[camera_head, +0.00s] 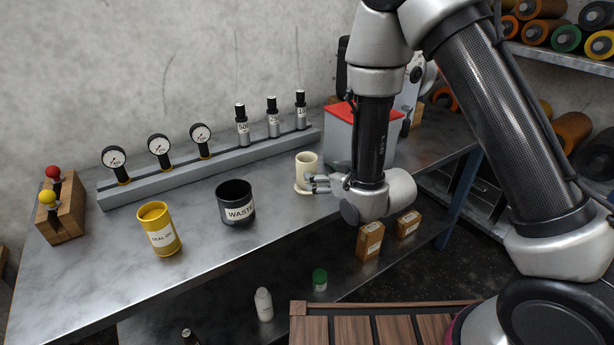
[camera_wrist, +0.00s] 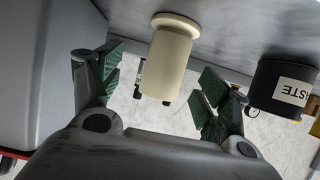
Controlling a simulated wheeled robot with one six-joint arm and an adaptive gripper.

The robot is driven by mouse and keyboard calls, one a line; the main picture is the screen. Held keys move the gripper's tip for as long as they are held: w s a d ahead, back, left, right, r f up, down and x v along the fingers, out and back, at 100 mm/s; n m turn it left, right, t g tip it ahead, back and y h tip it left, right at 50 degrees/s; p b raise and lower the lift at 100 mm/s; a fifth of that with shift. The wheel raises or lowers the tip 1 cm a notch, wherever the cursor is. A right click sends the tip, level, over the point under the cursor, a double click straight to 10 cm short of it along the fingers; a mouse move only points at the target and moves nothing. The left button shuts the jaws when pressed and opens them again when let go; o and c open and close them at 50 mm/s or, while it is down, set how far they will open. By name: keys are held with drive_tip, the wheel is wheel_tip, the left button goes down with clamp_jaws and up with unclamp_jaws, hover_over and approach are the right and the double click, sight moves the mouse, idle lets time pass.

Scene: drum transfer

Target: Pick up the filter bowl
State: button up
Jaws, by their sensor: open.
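The filter bowl looks to be the cream cylinder with a flanged base (camera_head: 307,168); it stands upright on the metal workbench (camera_head: 275,215). In the wrist view the cream cylinder (camera_wrist: 171,60) appears between and beyond the finger pads. My gripper (camera_head: 312,184) is at the bench, right beside the cylinder. It is open, with green pads on both sides in the wrist view (camera_wrist: 160,88). Nothing is held. I cannot tell whether a finger touches the cylinder.
A black WASTE pot (camera_head: 235,203) and a yellow tin (camera_head: 159,229) stand to the left. A grey box with a red lid (camera_head: 345,140) is close behind my gripper. A grey rail (camera_head: 212,165) with gauges and cylinders runs along the back. Wooden blocks hold two knobs at far left.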

drive_tip(key=shift+a+f, duration=0.3)
drive_tip(key=shift+a, duration=0.05)
drive_tip(key=shift+w+a+f, duration=0.15)
drive_tip(key=shift+w+a, duration=0.05)
drive_tip(key=shift+a, duration=0.05)
drive_tip(key=x, duration=0.7)
drive_tip(key=shift+a, duration=0.2)
drive_tip(key=c, duration=1.5)
drive_tip(key=shift+c, duration=0.2)
drive_tip(key=shift+r, duration=0.3)
